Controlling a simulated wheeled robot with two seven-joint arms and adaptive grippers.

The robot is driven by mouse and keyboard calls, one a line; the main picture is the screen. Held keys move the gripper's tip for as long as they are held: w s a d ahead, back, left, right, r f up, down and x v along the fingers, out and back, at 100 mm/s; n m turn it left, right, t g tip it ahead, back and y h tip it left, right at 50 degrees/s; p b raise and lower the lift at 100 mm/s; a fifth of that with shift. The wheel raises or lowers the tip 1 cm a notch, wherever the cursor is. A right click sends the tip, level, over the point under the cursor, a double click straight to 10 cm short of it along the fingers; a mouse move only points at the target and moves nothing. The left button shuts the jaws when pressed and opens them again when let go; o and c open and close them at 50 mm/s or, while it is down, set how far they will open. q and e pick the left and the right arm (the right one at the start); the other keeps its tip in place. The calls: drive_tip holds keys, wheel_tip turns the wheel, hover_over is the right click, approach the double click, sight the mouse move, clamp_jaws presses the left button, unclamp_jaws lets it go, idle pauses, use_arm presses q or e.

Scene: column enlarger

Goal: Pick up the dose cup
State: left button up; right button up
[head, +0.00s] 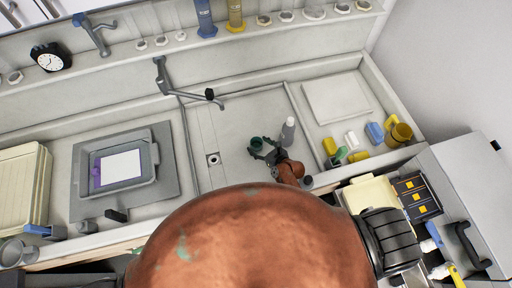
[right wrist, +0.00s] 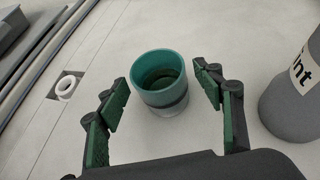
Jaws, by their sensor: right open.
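The dose cup, a small teal cup with a paler lower part, stands upright on the pale floor of the sink-like basin. It shows in the head view (head: 256,143) and in the right wrist view (right wrist: 160,88). My right gripper (head: 264,150) is open, its green-padded fingers on either side of the cup in the right wrist view (right wrist: 162,95). Gaps show between the pads and the cup, and nothing is held. The cup's rim and front wall are clear to see. My left gripper is not in view.
A grey bottle (head: 288,131) with a printed label stands close to the right of the cup; it also shows in the right wrist view (right wrist: 293,100). A drain (head: 213,159) lies to the left. Yellow, white and blue items (head: 351,139) sit in the right-hand compartment.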

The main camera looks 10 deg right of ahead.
sight(253, 141)
drive_tip(key=shift+w+a+f, duration=0.2)
drive_tip(key=shift+w+f, duration=0.05)
drive_tip(key=shift+w, duration=0.2)
drive_tip(key=shift+x, duration=3.2)
drive_tip(key=shift+c, duration=0.4)
drive_tip(key=c, duration=1.5)
clamp_jaws()
